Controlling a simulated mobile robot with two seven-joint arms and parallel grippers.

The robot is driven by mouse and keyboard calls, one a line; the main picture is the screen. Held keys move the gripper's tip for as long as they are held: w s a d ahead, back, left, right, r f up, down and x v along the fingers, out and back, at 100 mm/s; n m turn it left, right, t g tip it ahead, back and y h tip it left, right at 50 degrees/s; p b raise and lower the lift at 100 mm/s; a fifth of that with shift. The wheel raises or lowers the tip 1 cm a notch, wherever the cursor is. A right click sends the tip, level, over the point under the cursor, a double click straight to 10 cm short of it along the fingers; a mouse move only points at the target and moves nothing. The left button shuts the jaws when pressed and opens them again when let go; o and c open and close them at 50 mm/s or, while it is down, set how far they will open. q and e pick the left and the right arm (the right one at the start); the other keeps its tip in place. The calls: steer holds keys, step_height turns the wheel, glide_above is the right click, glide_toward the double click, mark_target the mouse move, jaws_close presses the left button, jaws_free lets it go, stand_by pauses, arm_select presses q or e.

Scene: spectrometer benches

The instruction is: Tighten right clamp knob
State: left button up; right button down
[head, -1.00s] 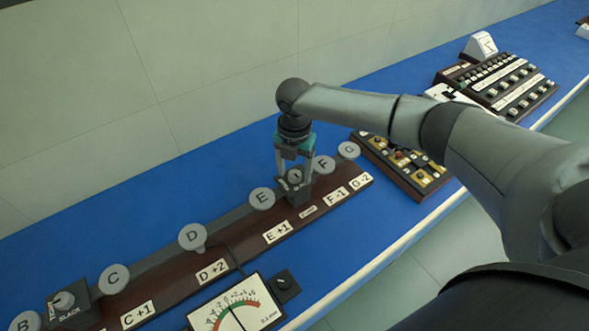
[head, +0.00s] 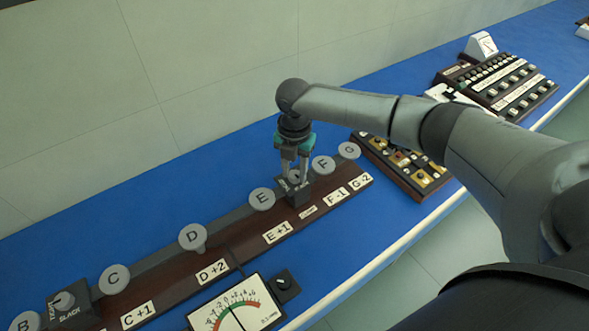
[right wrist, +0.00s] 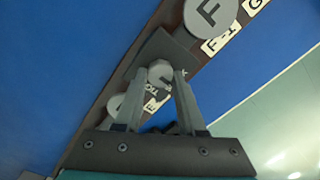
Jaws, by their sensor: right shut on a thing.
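The right clamp (head: 299,196) is a dark block on the long brown rail between the round posts E and F. Its round grey knob (right wrist: 160,72) faces up in the right wrist view, with a marked label partly hidden beside it. My right gripper (head: 294,178) points down over this clamp, its fingers shut on the knob. In the right wrist view, the two fingers of the right gripper (right wrist: 160,76) stand on either side of the knob. My left gripper is not in view.
Grey lettered discs, such as E (head: 262,199) and F (head: 323,165), flank the clamp closely. The left clamp (head: 70,308) carries TIGHT and SLACK labels. A dial meter (head: 235,307) stands in front. Control panels (head: 408,166) lie to the right on the blue bench.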

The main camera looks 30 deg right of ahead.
steer(key=m+p, duration=0.3)
steer(key=shift+r, duration=0.2)
steer(key=m+p, duration=0.3)
steer(key=m, duration=0.1)
steer(key=shift+m, duration=0.3)
steer(key=m+p, duration=0.3)
steer(key=m, duration=0.2)
steer(key=shift+w+f, duration=0.1)
steer(key=shift+w, duration=0.05)
steer(key=m+p, duration=0.2)
steer(key=m, duration=0.3)
steer(key=shift+d, duration=0.1)
steer(key=c, duration=0.5)
jaws_free()
steer(key=shift+f, duration=0.1)
